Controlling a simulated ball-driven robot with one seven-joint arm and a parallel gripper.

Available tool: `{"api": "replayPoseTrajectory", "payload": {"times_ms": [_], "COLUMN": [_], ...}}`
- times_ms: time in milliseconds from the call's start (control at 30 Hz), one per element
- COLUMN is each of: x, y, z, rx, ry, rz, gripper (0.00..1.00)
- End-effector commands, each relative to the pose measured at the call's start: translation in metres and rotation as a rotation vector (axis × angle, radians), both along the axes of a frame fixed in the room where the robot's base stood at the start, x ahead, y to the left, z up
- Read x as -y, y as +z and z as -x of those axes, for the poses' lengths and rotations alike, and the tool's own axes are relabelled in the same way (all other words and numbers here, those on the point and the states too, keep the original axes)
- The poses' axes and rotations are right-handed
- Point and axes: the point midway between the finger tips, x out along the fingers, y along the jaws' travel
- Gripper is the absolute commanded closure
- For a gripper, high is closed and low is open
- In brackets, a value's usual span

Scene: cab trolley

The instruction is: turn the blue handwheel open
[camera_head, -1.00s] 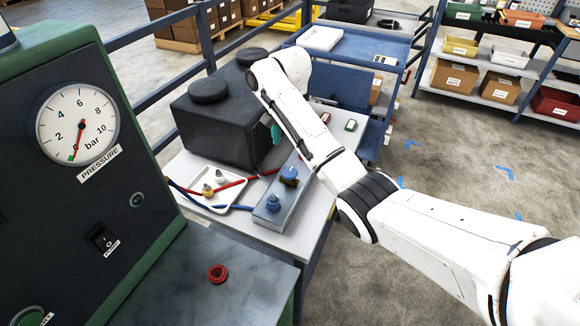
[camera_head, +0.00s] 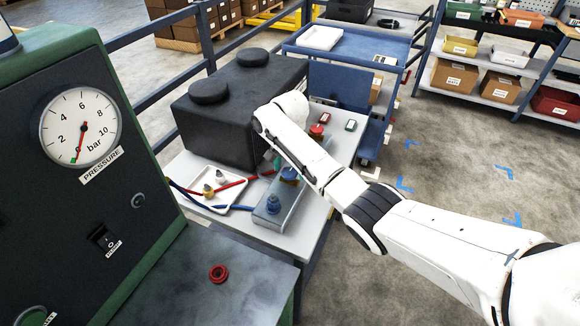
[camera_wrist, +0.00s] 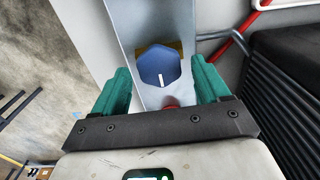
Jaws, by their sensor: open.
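The blue handwheel (camera_head: 289,174) sits on top of a grey metal block (camera_head: 265,222) on the trolley. In the wrist view the handwheel (camera_wrist: 158,66) is a blue knob with a white mark, with a yellow plate behind it. My gripper (camera_wrist: 160,68) is open and empty, with its teal fingers to the left and right of the handwheel in that view. I cannot tell whether the fingertips reach down around it. In the head view my wrist hides most of my gripper; a bit of teal finger shows beside the block.
A red knob (camera_head: 317,131) stands farther along the block, and a blue fitting (camera_head: 273,204) at its near end. A white tray (camera_head: 211,203) with fittings and red and blue hoses lies left. A large black box (camera_head: 232,119) stands behind. A pressure gauge (camera_head: 80,127) is at left.

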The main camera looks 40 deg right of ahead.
Motion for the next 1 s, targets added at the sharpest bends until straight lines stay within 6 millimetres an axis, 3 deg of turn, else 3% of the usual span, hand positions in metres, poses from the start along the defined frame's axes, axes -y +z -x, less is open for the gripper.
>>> {"api": "replayPoseTrajectory", "payload": {"times_ms": [67, 633, 1000], "x": [-0.0001, -0.0001, -0.0006], "y": [0.0001, 0.0004, 0.0012], "z": [0.0000, -0.0001, -0.0003], "rx": [0.000, 0.000, -0.001], "ry": [0.000, 0.000, 0.068], "rz": [0.000, 0.000, -0.002], "gripper": [0.27, 0.81, 0.81]}}
